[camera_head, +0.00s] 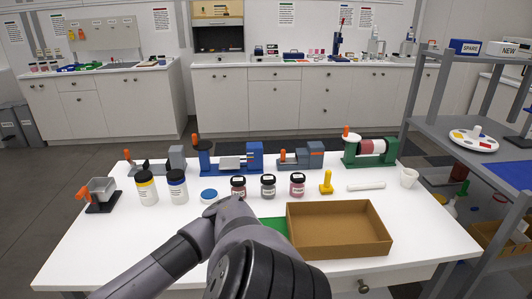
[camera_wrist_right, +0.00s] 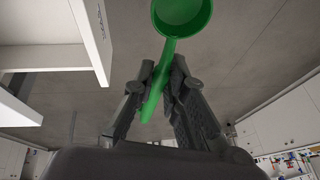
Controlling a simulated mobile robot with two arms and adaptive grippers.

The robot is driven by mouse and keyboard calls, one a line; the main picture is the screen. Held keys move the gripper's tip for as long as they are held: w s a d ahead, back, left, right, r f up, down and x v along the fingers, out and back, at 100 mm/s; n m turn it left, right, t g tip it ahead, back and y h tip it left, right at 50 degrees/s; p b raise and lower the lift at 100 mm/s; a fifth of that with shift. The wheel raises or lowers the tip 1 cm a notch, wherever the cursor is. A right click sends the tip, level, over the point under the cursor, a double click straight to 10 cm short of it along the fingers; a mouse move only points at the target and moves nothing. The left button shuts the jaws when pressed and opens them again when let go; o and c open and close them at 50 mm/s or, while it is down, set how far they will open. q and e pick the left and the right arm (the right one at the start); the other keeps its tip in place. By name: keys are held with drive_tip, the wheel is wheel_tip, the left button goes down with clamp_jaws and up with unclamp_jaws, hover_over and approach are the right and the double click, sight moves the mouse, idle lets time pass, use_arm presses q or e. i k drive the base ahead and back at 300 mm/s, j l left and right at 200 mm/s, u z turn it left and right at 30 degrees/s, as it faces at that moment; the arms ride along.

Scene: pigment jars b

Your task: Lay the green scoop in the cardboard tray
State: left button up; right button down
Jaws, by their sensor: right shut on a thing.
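The green scoop (camera_wrist_right: 181,14) is in the right wrist view, its round bowl at the top edge and its handle running down between my fingers. My right gripper (camera_wrist_right: 167,72) is shut on the scoop's handle. The cardboard tray (camera_head: 340,250) lies at the front right of the white table in the head view, and its visible floor is empty. Neither the scoop nor my right gripper can be made out in the head view. My left gripper is in neither view.
A grey arm of mine crosses the front middle of the table, left of the tray, partly hiding a flat green patch (camera_head: 275,229). Jars (camera_head: 268,187), a yellow tool (camera_head: 326,182) and a white rod (camera_head: 366,186) stand or lie behind the tray. A grey shelf (camera_head: 465,139) is at the right.

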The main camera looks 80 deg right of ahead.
sight(334, 241)
drive_tip(key=k+u, duration=0.55)
drive_tip(key=k, duration=0.35)
drive_tip(key=k+u, duration=0.2)
drive_tip(key=k, duration=0.35)
drive_tip(key=k+u, duration=0.15)
drive_tip(key=k, duration=0.35)
drive_tip(key=k+j+u, duration=0.2)
drive_tip(key=k, duration=0.35)
drive_tip(key=k+z, duration=0.15)
drive_tip(key=z, duration=1.1)
